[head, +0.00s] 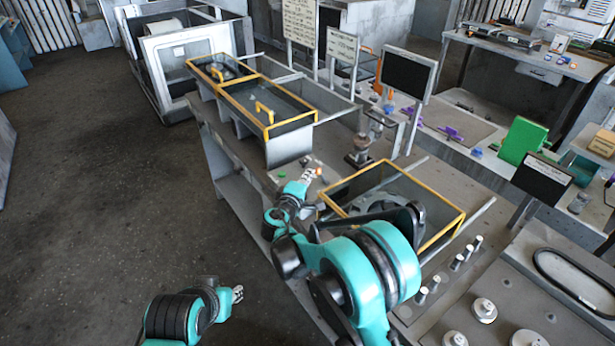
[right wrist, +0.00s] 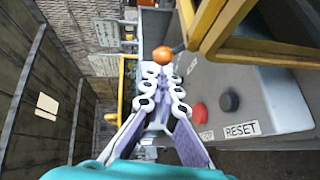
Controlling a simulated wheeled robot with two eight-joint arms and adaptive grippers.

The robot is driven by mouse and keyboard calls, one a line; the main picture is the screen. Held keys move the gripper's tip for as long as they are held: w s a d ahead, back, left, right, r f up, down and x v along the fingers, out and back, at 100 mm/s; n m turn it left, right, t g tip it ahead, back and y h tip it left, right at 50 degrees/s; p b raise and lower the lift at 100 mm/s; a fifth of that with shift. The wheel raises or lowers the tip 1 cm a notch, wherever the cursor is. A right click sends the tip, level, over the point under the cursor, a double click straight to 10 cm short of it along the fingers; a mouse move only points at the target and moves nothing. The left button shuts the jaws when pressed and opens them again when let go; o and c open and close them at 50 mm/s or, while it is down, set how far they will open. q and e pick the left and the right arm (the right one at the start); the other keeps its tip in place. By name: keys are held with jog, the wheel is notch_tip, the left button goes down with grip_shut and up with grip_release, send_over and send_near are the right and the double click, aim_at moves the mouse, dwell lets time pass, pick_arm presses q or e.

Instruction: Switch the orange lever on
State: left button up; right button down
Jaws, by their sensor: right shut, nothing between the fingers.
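The lever's orange ball knob (right wrist: 162,55) shows in the right wrist view, just beyond my right fingertips. My right gripper (right wrist: 162,78) is shut with nothing in it, and its tips are very close to the knob. I cannot tell whether they touch. My left gripper (head: 238,293) is low over the floor, far from the lever, and too small to read.
A grey panel beside the knob carries a red button (right wrist: 199,110), a black button (right wrist: 229,101) and a RESET label (right wrist: 241,130). A yellow-framed cover (right wrist: 215,30) overhangs close to the knob. Yellow-framed glass boxes (head: 268,105) stand on the bench. The floor at left is clear.

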jog(key=shift+w+d+r+g+y+p, duration=0.2)
jog(key=shift+r+g+y+p, duration=0.1)
jog(key=shift+p, duration=0.2)
jog(key=shift+d+r+m+p, duration=0.15)
jog(key=shift+r+m+p, duration=0.05)
jog(key=shift+m+p, duration=0.1)
jog(key=shift+w+d+r+g+y+p, duration=0.3)
jog(key=shift+r+g+p, duration=0.15)
jog(key=shift+p, duration=0.25)
jog(key=w+d+r+m+g+y+p, duration=0.1)
jog(key=w+d+m+g+y+p, duration=0.2)
jog(key=w+d+g+y+p, duration=0.1)
jog(key=shift+d+r+g+p, duration=0.3)
jog(key=shift+d+g+p, duration=0.05)
jog(key=shift+d+p, duration=0.4)
jog(key=shift+r, duration=0.15)
